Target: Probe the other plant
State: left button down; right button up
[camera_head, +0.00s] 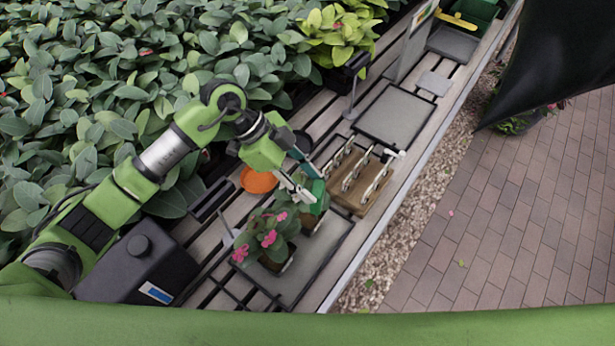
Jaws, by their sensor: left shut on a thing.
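Two small potted plants stand on the grey tray (325,248) on the slatted bench. The nearer plant (268,241) has green leaves and pink flowers. The other plant (309,219) is just behind it to the right, partly hidden by my left gripper (308,184). This gripper points down over the farther plant and is shut on a green probe-like thing (319,194). The thing's lower end is hidden among the leaves, so I cannot tell whether it touches the soil. My right gripper is out of view.
A wooden rack (357,181) with metal tools stands right of the plants. An orange dish (258,180) lies behind them. A black box (138,266) is at left. An empty grey tray (396,117) lies farther back. Dense foliage lines the bench's left side.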

pick_arm(q)
jog(key=shift+f, duration=0.35)
jog(key=shift+f+b, duration=0.65)
jog(key=shift+f, duration=0.6)
dwell(1.2)
jog(key=c, duration=1.3)
grip_release()
jog(key=v, duration=1.2)
jog(key=shift+s, duration=0.1)
